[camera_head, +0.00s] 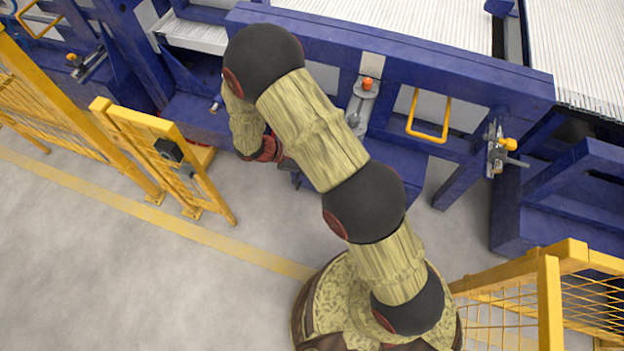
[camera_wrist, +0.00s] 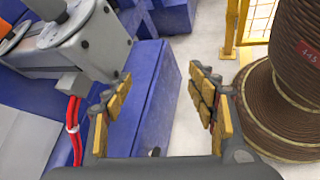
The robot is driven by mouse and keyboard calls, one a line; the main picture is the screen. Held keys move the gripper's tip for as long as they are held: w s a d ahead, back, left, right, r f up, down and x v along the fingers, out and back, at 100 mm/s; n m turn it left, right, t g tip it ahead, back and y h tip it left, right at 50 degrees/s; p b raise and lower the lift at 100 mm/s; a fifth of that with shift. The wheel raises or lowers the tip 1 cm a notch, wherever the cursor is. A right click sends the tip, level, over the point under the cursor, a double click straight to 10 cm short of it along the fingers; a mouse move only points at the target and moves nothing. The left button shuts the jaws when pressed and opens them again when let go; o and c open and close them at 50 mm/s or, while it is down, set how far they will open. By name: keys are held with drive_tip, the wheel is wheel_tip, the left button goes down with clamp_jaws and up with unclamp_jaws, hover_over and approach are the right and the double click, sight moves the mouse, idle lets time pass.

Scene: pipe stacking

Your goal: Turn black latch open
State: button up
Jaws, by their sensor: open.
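I cannot tell for certain which part is the black latch. In the head view, a grey latch with an orange knob (camera_head: 497,147) sits at the right end of the blue frame. A grey bracket with an orange-red knob (camera_head: 365,92) is mounted on the frame's middle. A grey housing (camera_wrist: 85,40) is close by at upper left in the wrist view, with an orange part at its left edge. My gripper (camera_wrist: 162,95) is open and empty, its padded fingers apart, over the blue frame and floor. In the head view my arm mostly hides it.
A blue frame (camera_head: 450,70) with a yellow handle (camera_head: 428,118) runs across the back. A yellow gate (camera_head: 150,140) carrying a black box (camera_head: 168,150) stands left; yellow fencing (camera_head: 550,290) is at lower right. Red cables (camera_wrist: 73,130) hang below the housing. Grey floor (camera_head: 130,270) is clear at lower left.

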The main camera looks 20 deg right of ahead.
drive_tip(key=w+a+f+n+t+b, duration=0.1)
drive_tip(key=w+a+f+n+t, duration=0.1)
drive_tip(key=f+n+t, duration=0.65)
drive_tip(key=w+a+f+n+t, duration=0.2)
drive_tip(key=f+n+t, duration=0.1)
drive_tip(key=f, duration=1)
drive_tip(key=w+a+f+n+t+b, duration=0.1)
drive_tip(key=w+a+f+n+t, duration=0.3)
drive_tip(key=f, duration=0.7)
drive_tip(key=w+d+n+t+b, duration=0.1)
drive_tip(key=w+d+b, duration=0.1)
drive_tip(key=w+d, duration=0.2)
drive_tip(key=shift+w+d+y, duration=0.25)
drive_tip(key=shift+d+y, duration=0.15)
drive_tip(key=shift+d, duration=0.55)
drive_tip(key=shift+f, duration=0.1)
drive_tip(key=shift+c, duration=1.1)
drive_tip(key=c, duration=1)
drive_tip(key=shift+o, duration=0.2)
